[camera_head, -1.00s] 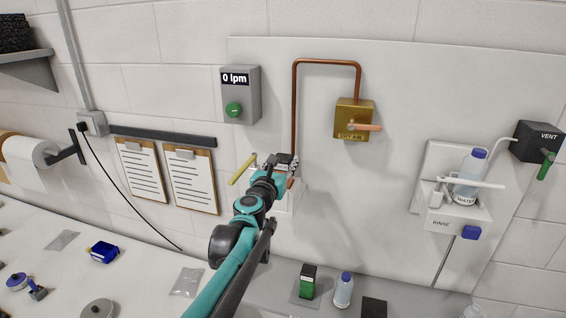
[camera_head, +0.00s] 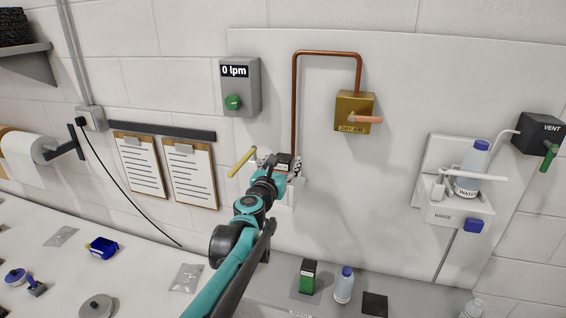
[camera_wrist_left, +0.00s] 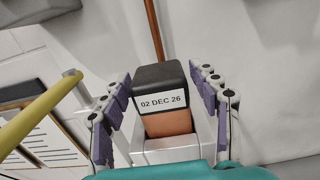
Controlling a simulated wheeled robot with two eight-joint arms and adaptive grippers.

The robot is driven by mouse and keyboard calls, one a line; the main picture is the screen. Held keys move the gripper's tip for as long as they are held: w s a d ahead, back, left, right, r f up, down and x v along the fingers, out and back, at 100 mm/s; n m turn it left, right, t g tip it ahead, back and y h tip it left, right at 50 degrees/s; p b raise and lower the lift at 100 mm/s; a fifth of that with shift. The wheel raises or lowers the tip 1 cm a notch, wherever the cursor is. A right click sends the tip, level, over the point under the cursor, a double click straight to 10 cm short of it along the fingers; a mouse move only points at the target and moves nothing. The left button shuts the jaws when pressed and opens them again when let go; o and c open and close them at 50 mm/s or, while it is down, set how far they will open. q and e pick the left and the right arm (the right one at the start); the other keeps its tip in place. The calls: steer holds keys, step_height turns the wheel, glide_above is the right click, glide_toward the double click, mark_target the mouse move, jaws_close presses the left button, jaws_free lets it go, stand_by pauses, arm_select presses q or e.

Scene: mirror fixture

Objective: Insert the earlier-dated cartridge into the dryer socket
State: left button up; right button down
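A cartridge (camera_wrist_left: 160,85) with a black cap, a label reading "02 DEC 26" and an orange-brown body stands in a pale metal socket (camera_wrist_left: 165,150) in the left wrist view. Its lower end is hidden inside the socket. In the head view its dark cap (camera_head: 284,160) shows at the wall below the copper pipe. My left gripper (camera_head: 282,167) is there, its purple-padded fingers spread on both sides of the cartridge with gaps. A second cartridge (camera_head: 308,277), green with a black cap, stands on the bench; its date is unreadable. My right gripper is not in view.
A yellow lever (camera_head: 242,163) sticks out just left of the socket. The "DRY AIR" valve (camera_head: 354,112) and the meter reading "0 lpm" (camera_head: 240,88) are above. A bottle (camera_head: 344,286) and a bare dark pad (camera_head: 374,304) are beside the green cartridge.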

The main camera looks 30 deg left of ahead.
arm_select(q)
steer(key=shift+s, duration=0.1)
steer(key=v, duration=1.2)
stand_by(0.4)
